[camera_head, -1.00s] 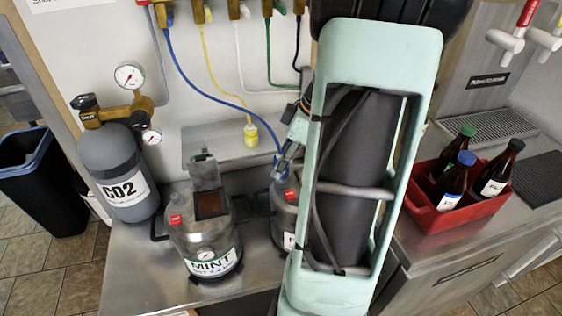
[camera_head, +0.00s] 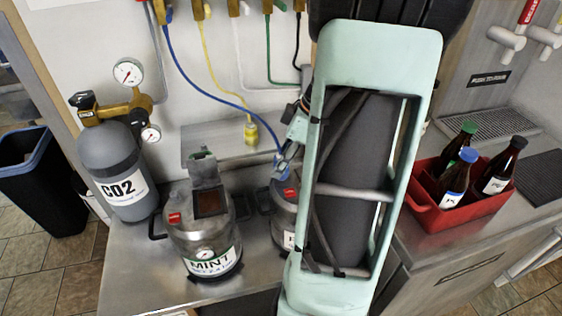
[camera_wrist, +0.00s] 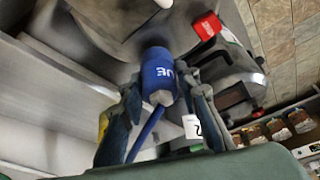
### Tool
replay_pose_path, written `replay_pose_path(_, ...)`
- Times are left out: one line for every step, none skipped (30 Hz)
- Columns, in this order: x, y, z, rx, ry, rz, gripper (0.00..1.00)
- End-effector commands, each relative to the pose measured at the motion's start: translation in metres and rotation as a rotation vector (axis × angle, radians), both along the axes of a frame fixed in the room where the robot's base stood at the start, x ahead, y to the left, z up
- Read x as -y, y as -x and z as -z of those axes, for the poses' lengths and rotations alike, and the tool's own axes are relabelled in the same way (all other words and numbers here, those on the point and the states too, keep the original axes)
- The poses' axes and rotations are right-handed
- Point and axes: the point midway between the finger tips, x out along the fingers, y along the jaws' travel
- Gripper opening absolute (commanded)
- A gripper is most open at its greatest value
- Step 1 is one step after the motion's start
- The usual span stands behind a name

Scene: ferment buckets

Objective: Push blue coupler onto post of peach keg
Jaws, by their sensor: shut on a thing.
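The blue coupler (camera_wrist: 158,72) with white lettering is between the fingers of my gripper (camera_wrist: 158,92) in the wrist view. My gripper is shut on it, and its blue hose trails back between the fingers. The coupler's far end overlaps a grey metal keg top (camera_wrist: 115,25); I cannot tell whether it sits on a post. In the head view the coupler (camera_head: 282,169) is just above the keg (camera_head: 284,215) right of the mint keg. My arm hides most of that keg, and only the start of its label shows, so the peach name is unreadable.
The mint keg (camera_head: 203,240) stands close on the left, with a CO2 cylinder (camera_head: 122,170) beyond it. A yellow coupler (camera_head: 251,133) hangs behind. A red crate (camera_head: 448,219) of bottles stands right of my arm. Several hoses hang from the wall.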

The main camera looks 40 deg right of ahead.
Motion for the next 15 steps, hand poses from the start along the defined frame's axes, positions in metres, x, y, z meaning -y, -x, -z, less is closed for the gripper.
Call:
replay_pose_path(0.0001, -0.0001, 0.0009, 0.0, 0.0, 0.0, 0.01)
replay_pose_path(0.0001, -0.0001, 0.0013, 0.0, 0.0, 0.0, 0.01)
replay_pose_path(0.0, -0.0001, 0.0019, 0.0, 0.0, 0.0, 0.01)
replay_pose_path(0.0001, -0.0001, 0.0024, 0.0, 0.0, 0.0, 0.01)
replay_pose_path(0.0, -0.0001, 0.0029, 0.0, 0.0, 0.0, 0.01)
replay_pose_path(0.0, -0.0001, 0.0035, 0.001, 0.001, 0.0, 0.01)
replay_pose_path(0.0001, -0.0002, 0.004, 0.001, 0.001, 0.0, 0.01)
replay_pose_path(0.0001, -0.0002, 0.0043, 0.001, 0.001, 0.0, 0.01)
replay_pose_path(0.0001, -0.0002, 0.0049, 0.001, 0.001, 0.0, 0.01)
replay_pose_path(0.0001, -0.0002, 0.0053, 0.001, 0.001, 0.0, 0.01)
replay_pose_path(0.0001, -0.0002, 0.0057, 0.001, 0.001, 0.0, 0.01)
replay_pose_path(0.0001, -0.0002, 0.0062, 0.001, 0.001, -0.001, 0.01)
replay_pose_path(0.0001, -0.0002, 0.0067, 0.001, 0.001, 0.0, 0.01)
replay_pose_path(0.0001, -0.0002, 0.0071, 0.001, 0.001, 0.0, 0.01)
replay_pose_path(0.0001, -0.0002, 0.0075, 0.001, 0.001, -0.001, 0.01)
